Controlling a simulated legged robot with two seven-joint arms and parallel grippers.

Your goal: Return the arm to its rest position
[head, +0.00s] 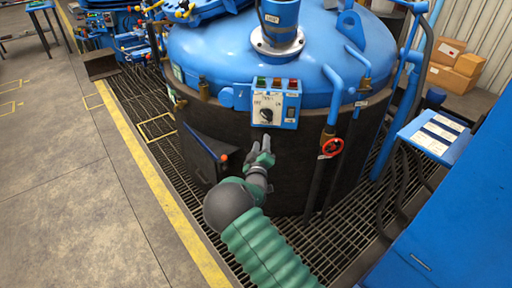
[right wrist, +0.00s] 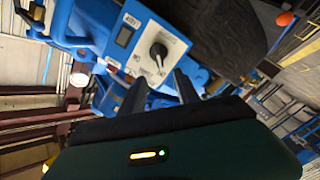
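My right gripper (head: 261,146) is in the middle of the head view, on a green-sleeved arm that comes in from the bottom. It is in front of the dark side of the blue pit furnace (head: 215,55), just below the control box (head: 276,103) with its rotary knob. In the right wrist view its two dark fingers (right wrist: 160,92) stand apart with nothing between them. The control box (right wrist: 132,38) and the knob (right wrist: 158,50) show beyond the fingertips, apart from them. My left gripper is not in view.
A red valve wheel (head: 332,147) on a pipe is right of my gripper. A dark hatch with an orange-tipped handle (head: 223,157) is to its left. A blue cabinet (head: 450,235) stands at the right. The floor left of the yellow line (head: 150,170) is clear.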

